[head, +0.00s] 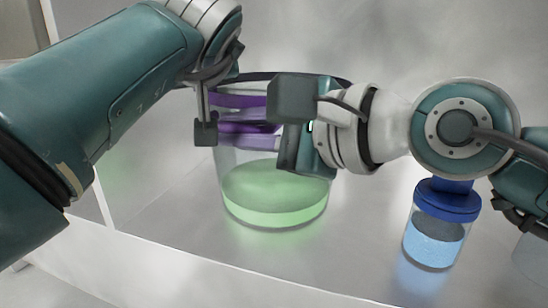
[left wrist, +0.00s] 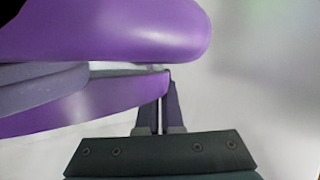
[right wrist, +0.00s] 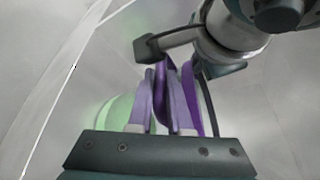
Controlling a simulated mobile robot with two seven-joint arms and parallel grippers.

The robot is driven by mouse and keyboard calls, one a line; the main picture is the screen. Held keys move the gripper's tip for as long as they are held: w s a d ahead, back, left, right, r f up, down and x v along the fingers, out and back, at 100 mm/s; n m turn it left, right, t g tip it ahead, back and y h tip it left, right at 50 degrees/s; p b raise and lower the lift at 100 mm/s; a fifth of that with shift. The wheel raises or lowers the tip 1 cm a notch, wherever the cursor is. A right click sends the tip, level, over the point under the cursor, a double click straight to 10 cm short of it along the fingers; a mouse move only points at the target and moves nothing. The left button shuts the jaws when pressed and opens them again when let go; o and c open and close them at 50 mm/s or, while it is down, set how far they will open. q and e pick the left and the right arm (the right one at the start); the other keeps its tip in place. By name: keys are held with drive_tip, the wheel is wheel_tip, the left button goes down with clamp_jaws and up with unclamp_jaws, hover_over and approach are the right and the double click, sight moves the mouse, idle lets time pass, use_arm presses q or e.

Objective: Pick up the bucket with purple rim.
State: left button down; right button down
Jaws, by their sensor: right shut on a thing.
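The bucket (head: 274,213) is clear-walled, holds glowing green liquid, and stands upright on the pale bench in the head view. Purple bands (head: 240,127) cross its upper part, beside both grippers. My right gripper (head: 235,120) reaches in from the right and is shut at the bucket's top. The right wrist view shows its lavender fingers (right wrist: 163,85) drawn together, with green glow beyond. My left gripper (head: 212,125) is at the bucket's left upper edge. In the left wrist view, its fingers (left wrist: 162,105) are close together by large purple surfaces; their grip is unclear.
A jar (head: 434,240) with a blue lid and blue contents stands right of the bucket, below my right arm. A clear vessel is partly visible at the far right edge. The bench's front edge (head: 215,267) runs below; the bench between bucket and jar is clear.

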use_arm(q)
drive_tip(key=shift+r, duration=0.25)
use_arm(e)
drive_tip(key=shift+r, duration=0.2)
